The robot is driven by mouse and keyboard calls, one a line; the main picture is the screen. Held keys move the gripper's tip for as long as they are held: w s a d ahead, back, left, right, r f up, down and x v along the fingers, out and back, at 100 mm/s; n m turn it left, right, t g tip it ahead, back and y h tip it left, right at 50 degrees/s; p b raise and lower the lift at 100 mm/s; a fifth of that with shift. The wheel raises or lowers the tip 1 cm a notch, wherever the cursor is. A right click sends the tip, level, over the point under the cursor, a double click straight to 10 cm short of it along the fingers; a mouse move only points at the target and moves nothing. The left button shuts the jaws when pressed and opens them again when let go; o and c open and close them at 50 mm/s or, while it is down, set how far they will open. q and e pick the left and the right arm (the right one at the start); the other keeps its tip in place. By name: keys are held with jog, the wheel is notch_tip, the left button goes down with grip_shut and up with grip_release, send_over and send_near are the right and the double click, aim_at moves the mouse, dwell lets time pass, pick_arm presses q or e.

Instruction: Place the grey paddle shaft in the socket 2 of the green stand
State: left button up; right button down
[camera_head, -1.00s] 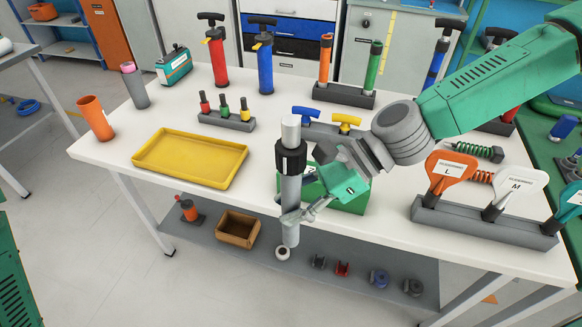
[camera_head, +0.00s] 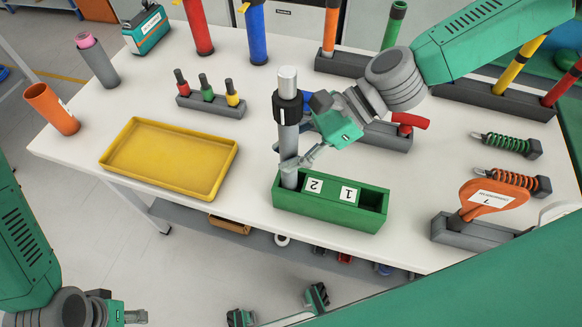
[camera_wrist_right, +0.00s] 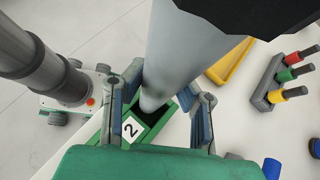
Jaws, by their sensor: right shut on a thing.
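The grey paddle shaft (camera_head: 289,140) stands about upright, with a black collar (camera_head: 288,108) near its top. My right gripper (camera_head: 291,166) is shut on its lower part. The green stand (camera_head: 330,212) lies on the table, with label 2 on the left and label 1 on the right. The shaft's lower end is at the stand's left end, by label 2. In the right wrist view the shaft (camera_wrist_right: 185,50) reaches down to the dark opening beside label 2 (camera_wrist_right: 130,128); how deep is unclear. My left gripper (camera_head: 138,317) is low at the left, partly visible.
A yellow tray (camera_head: 170,158) lies left of the stand. A rack with small coloured handles (camera_head: 210,100) is behind it. A grey holder with an orange paddle (camera_head: 490,197) stands to the right. An orange cup (camera_head: 52,108) is at the left edge. White tabletop is clear around the stand.

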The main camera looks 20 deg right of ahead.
jog(key=shift+w+a+f, duration=0.1)
jog(key=shift+w+f, duration=0.05)
jog(key=shift+f, duration=0.35)
jog(key=shift+w+f, duration=0.15)
jog(key=shift+f, duration=0.3)
jog(key=f, duration=0.1)
jog(key=d+f, duration=0.1)
jog(key=f, duration=0.1)
jog(key=shift+s+f, duration=0.1)
jog(key=shift+f, duration=0.1)
jog(key=shift+d+f, duration=0.3)
jog(key=shift+a, duration=0.25)
jog(key=c, duration=1.5)
grip_release()
jog(key=shift+a, duration=0.2)
jog(key=shift+c, duration=0.2)
jog(key=shift+o, duration=1.2)
jog(key=shift+a, duration=0.25)
jog(key=shift+d+r, duration=0.15)
jog(key=shift+d, duration=0.2)
pick_arm(q)
jog(key=shift+w+d+r+p, duration=0.1)
jog(key=shift+w+r+p, duration=0.1)
jog(key=shift+p, duration=0.1)
pick_arm(e)
jog(key=v, duration=1.2)
